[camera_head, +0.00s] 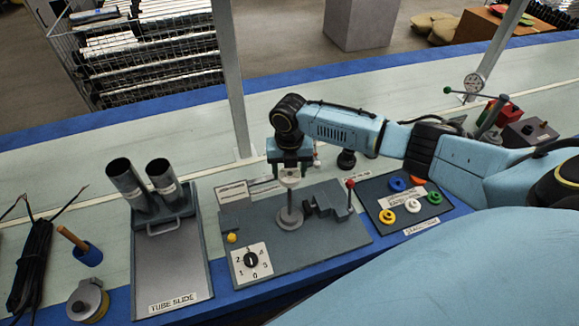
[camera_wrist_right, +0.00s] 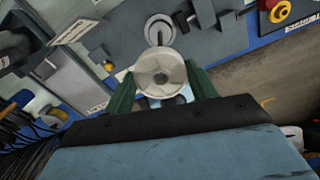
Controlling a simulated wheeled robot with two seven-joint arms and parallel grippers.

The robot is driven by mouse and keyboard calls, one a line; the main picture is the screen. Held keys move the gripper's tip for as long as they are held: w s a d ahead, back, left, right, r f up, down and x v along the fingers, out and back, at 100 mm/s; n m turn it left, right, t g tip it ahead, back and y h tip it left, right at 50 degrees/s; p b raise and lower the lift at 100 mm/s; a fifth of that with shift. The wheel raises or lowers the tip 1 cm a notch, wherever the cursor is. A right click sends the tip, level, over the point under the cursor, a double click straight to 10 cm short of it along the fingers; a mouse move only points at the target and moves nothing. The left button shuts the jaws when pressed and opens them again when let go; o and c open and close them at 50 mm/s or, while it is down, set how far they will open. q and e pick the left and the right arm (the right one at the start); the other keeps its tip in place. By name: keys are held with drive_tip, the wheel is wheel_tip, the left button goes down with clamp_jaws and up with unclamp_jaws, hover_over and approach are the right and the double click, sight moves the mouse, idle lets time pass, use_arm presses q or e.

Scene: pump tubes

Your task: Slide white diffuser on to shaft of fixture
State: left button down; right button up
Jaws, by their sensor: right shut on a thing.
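The white diffuser (camera_wrist_right: 160,74) is a round disc with a raised centre, held between the green fingers of my right gripper (camera_wrist_right: 162,90). In the head view, the right gripper (camera_head: 290,172) is over the fixture (camera_head: 300,252), and the diffuser (camera_head: 290,181) shows just under it. The fixture's upright shaft (camera_head: 290,203) rises from a round grey base (camera_head: 289,219) below the diffuser. I cannot tell whether the shaft's top touches the diffuser or has entered it. My left gripper is not in view.
A clamp with a red-knobbed lever (camera_head: 350,184) stands right of the shaft. A dial plate (camera_head: 251,260) is at front left. A tray of coloured rings (camera_head: 408,198) is to the right, and the tube slide (camera_head: 174,270) with two metal tubes is to the left.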

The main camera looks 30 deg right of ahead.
sight(289, 182)
drive_tip(key=shift+f+b, duration=0.8)
drive_tip(key=shift+f, duration=0.75)
drive_tip(key=shift+p, duration=0.65)
idle(0.4)
drive_tip(key=shift+f+b, duration=1.05)
drive_tip(key=shift+f, duration=0.3)
drive_tip(key=o, duration=1.1)
drive_tip(key=shift+c, duration=0.2)
drive_tip(key=shift+r, duration=0.1)
wheel_tip(289, 182, up, 13)
drive_tip(key=p, duration=0.1)
drive_tip(key=shift+r, duration=0.15)
